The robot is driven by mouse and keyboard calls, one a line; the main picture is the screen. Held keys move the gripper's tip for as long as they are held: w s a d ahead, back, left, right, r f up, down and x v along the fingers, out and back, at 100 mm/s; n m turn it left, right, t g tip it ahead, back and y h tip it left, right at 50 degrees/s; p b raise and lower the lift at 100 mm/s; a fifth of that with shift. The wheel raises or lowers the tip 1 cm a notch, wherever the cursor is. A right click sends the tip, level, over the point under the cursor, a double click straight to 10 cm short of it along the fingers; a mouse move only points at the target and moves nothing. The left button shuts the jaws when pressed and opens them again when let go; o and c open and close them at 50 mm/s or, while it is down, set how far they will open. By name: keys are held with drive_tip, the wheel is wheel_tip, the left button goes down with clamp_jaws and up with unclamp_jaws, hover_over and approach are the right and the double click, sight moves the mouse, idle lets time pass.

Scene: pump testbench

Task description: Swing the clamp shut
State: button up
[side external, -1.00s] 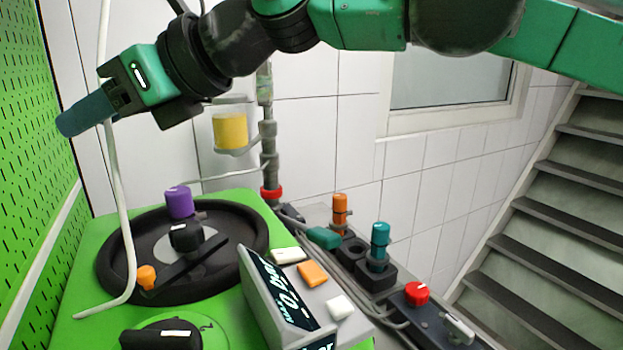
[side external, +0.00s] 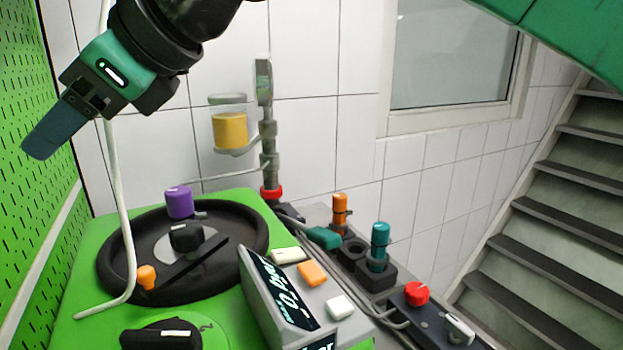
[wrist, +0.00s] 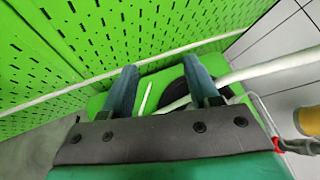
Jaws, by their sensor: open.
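My gripper (side external: 42,140) hangs at the upper left in the side view, high above the green bench and left of the white hose. In the wrist view my gripper (wrist: 160,84) has its two blue-grey fingers apart with nothing between them. No part is clearly recognisable as the clamp. A black bar (side external: 190,263) with an orange knob (side external: 147,277) lies across the black round plate (side external: 240,252). A purple knob (side external: 179,202) stands at the plate's back edge, and a black knob (side external: 186,237) sits in its middle. The gripper touches none of these.
The white hose (side external: 122,215) rises from the green bench (side external: 85,250) beside the gripper. A green perforated wall (side external: 30,200) is close on the left. A pipe (side external: 268,150) with a yellow-filled jar (side external: 230,130) stands behind. A display box (side external: 285,300) is in front.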

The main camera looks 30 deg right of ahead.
sight(144, 272)
drive_tip(key=s+f+n+h, duration=0.1)
drive_tip(key=f+n+h, duration=0.2)
drive_tip(key=n, duration=0.2)
drive_tip(key=s+f+n+h, duration=0.1)
drive_tip(key=f+n+h, duration=0.2)
drive_tip(key=f+n, duration=0.1)
drive_tip(key=s+f+n+t+h, duration=0.1)
drive_tip(key=f+n+h, duration=0.1)
drive_tip(key=f+n, duration=0.2)
drive_tip(key=shift+a+f+n+h, duration=0.1)
drive_tip(key=shift+n+h, duration=0.3)
drive_tip(key=shift+n, duration=0.4)
drive_tip(key=shift+d+f+n+t+h, duration=0.25)
drive_tip(key=shift+n+t+h, duration=0.15)
drive_tip(key=shift+n+h, duration=0.3)
drive_tip(key=shift+d+n+t+h, duration=0.3)
drive_tip(key=shift+n+t+h, duration=0.3)
drive_tip(key=shift+n, duration=0.3)
drive_tip(key=shift+x, duration=2.7)
drive_tip(key=shift+r, duration=0.1)
clamp_jaws()
